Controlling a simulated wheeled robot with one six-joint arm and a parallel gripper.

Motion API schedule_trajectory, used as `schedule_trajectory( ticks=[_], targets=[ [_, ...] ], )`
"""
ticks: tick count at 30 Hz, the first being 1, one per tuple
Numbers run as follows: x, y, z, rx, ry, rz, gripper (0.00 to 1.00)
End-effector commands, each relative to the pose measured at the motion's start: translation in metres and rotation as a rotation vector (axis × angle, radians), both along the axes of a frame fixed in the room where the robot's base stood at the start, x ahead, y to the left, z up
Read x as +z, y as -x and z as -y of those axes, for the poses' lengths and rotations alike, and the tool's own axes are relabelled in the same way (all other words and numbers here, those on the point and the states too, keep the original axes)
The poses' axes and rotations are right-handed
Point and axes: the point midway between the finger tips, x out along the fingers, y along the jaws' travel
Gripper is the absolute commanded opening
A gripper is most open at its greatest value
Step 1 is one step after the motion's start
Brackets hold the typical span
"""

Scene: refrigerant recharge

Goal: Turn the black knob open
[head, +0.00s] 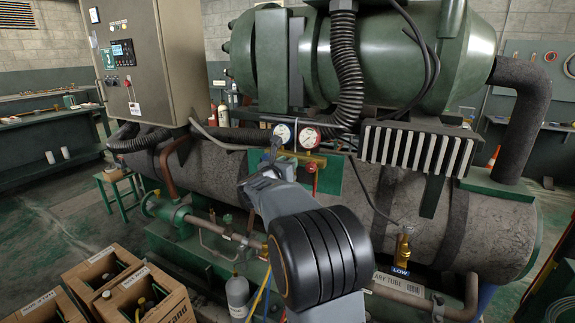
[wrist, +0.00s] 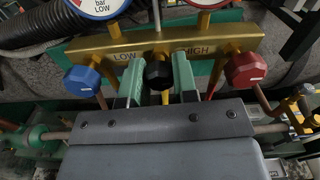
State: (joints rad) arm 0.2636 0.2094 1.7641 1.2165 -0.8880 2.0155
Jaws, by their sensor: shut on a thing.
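The black knob (wrist: 159,74) sits at the middle of the brass manifold (wrist: 160,43), between the LOW and HIGH labels. My gripper (wrist: 158,66) has its two green fingers on either side of the black knob and is shut on it. A blue knob (wrist: 83,79) is to the left and a red knob (wrist: 245,70) to the right, both clear of the fingers. In the head view my gripper (head: 272,150) reaches the manifold from the front left; my arm hides the black knob there.
Two gauges, one blue-rimmed (head: 282,132) and one red-rimmed (head: 309,137), stand above the manifold. A ribbed black hose (head: 345,65) hangs behind it. A brass LOW fitting (head: 403,249) is on the large tank at right. Cardboard boxes (head: 105,270) stand on the floor at lower left.

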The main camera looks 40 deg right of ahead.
Motion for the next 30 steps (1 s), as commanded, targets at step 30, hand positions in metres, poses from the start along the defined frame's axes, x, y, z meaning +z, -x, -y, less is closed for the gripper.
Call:
schedule_trajectory(
  ticks=[30],
  targets=[
    [0.0025, 0.0006, 0.0004, 0.002, 0.439, -0.820, 0.03]
  ],
)
